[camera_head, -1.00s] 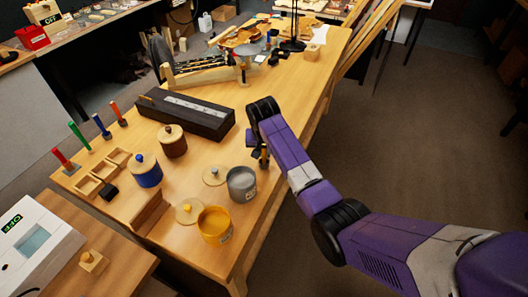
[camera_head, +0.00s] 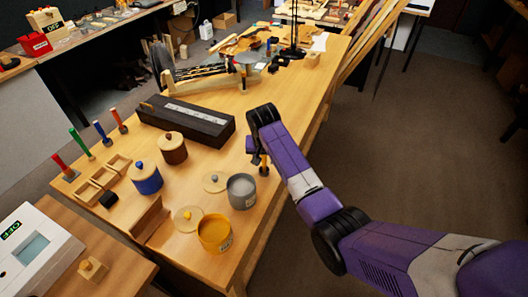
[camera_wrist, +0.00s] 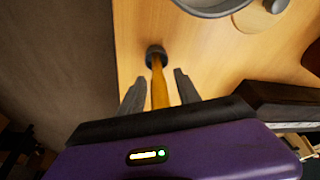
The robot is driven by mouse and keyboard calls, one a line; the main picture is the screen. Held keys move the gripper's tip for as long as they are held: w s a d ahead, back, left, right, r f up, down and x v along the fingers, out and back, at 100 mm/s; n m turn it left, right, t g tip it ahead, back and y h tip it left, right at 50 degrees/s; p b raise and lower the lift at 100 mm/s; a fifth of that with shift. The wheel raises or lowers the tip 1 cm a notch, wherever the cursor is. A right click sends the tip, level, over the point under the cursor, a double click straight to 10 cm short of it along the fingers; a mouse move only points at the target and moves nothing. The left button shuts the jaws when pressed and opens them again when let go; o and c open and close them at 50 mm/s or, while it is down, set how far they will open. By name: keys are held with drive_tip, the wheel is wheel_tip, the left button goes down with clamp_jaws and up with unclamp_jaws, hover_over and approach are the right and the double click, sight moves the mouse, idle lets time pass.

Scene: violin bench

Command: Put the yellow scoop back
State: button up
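The yellow scoop (camera_head: 264,167) stands at the right edge of the bench, beside the grey pot, with its dark end down. In the wrist view its yellow handle (camera_wrist: 158,90) runs up between the fingers of my gripper (camera_wrist: 158,77). There is a gap on both sides of the handle, so my gripper is open around it and not closed on it. In the head view my gripper (camera_head: 256,150) is directly above the scoop and partly hides it. A yellow pot (camera_head: 214,235) stands nearer the front edge.
The grey pot (camera_head: 241,191) stands close left of the scoop. Blue (camera_head: 147,180) and brown (camera_head: 172,149) lidded pots and a long dark box (camera_head: 186,121) stand farther left. Red, green, blue and orange handled tools (camera_head: 65,168) line the left edge. The floor right of the bench is clear.

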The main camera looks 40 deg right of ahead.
drive_tip(key=v, duration=1.1)
drive_tip(key=shift+a+r, duration=0.1)
drive_tip(key=shift+r, duration=0.05)
drive_tip(key=w+r+n+t+h, duration=0.25)
drive_tip(key=w+r+t, duration=0.25)
drive_tip(key=w+t, duration=0.25)
drive_tip(key=s+a+n+t+y, duration=0.2)
drive_tip(key=s+a+n+t, duration=0.35)
drive_tip(key=s+a, duration=1.15)
drive_tip(key=s+a+y, duration=0.1)
drive_tip(key=s+a, duration=0.2)
drive_tip(key=s, duration=1.1)
drive_tip(key=s+a+n+y+b, duration=0.1)
drive_tip(key=s+a+y, duration=0.1)
drive_tip(key=s, duration=1.2)
drive_tip(key=shift+s+a+f+n+g, duration=0.25)
drive_tip(key=shift+s+a+n+g, duration=0.05)
drive_tip(key=shift+s+a, duration=0.15)
